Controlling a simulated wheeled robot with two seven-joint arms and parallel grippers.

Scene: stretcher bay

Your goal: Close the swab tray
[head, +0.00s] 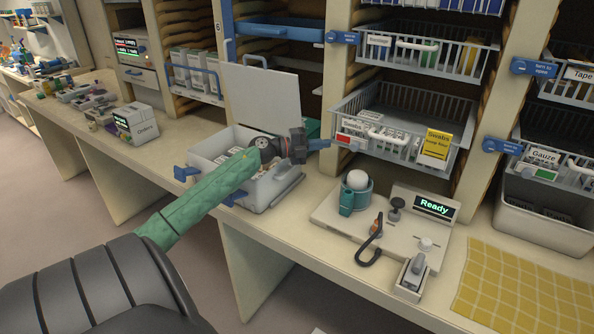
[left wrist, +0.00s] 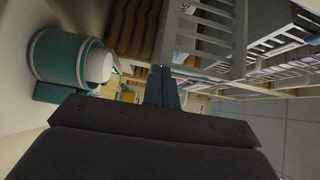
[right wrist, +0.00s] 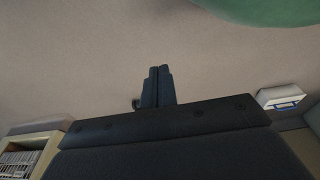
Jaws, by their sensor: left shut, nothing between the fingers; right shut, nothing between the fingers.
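My left gripper (head: 306,145) is shut and empty, left of this tray and above the right side of an open grey bin (head: 270,192). Its shut fingers show in the left wrist view (left wrist: 162,88). My right gripper (right wrist: 157,86) is shut and empty over plain floor, outside the head view.
The grey bin's pale lid (head: 260,93) stands raised. Other wire trays (head: 425,50) are above and right. A yellow checked cloth (head: 525,295) lies at right.

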